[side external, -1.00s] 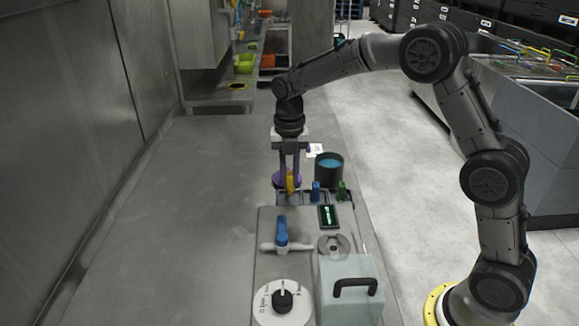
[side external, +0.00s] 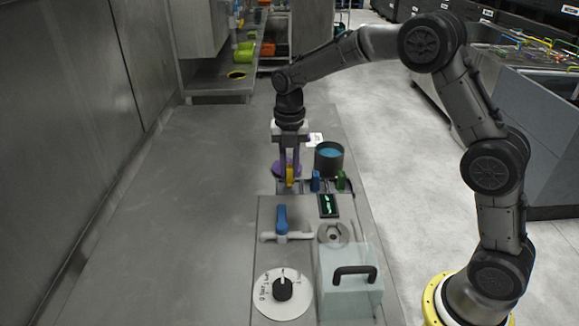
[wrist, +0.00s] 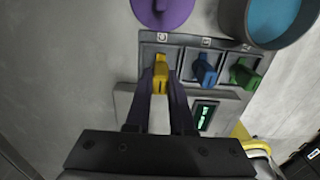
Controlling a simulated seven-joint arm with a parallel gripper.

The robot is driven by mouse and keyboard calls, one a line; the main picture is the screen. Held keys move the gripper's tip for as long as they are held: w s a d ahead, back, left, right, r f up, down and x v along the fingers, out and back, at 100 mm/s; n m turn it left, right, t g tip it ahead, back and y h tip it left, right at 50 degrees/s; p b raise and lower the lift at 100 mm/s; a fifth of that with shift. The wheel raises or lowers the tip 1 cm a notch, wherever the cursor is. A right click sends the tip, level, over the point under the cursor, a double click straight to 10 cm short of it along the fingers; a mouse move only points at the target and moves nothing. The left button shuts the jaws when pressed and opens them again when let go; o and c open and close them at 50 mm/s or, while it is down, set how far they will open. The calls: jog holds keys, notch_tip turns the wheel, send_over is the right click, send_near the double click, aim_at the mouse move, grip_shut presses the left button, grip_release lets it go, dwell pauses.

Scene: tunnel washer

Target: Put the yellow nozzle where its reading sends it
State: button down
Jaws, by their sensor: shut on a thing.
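The yellow nozzle (side external: 290,174) is between the fingers of my gripper (side external: 290,166), which is shut on it. In the wrist view the nozzle (wrist: 160,76) is at the leftmost slot of a grey rack (wrist: 176,52); I cannot tell whether it is seated or lifted. A blue nozzle (wrist: 205,70) and a green nozzle (wrist: 244,73) stand in the slots to its right. A small dark display (side external: 328,205) lies in front of the rack. It shows a green mark, too small to read. It also shows in the wrist view (wrist: 205,117).
A purple dish (wrist: 163,10) and a dark pot of blue liquid (side external: 329,158) stand behind the rack. In front are a blue-handled valve (side external: 282,218), a metal disc (side external: 333,235), a white dial (side external: 269,305) and a clear box (side external: 350,300) with a black handle. The left counter is clear.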

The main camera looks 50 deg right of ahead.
jog(key=shift+f, duration=1.15)
dwell(0.9)
jog(key=c, duration=0.7)
grip_release()
jog(key=shift+o, duration=0.3)
jog(key=o, duration=0.3)
jog(key=shift+o, duration=0.2)
jog(key=shift+r, duration=3.8)
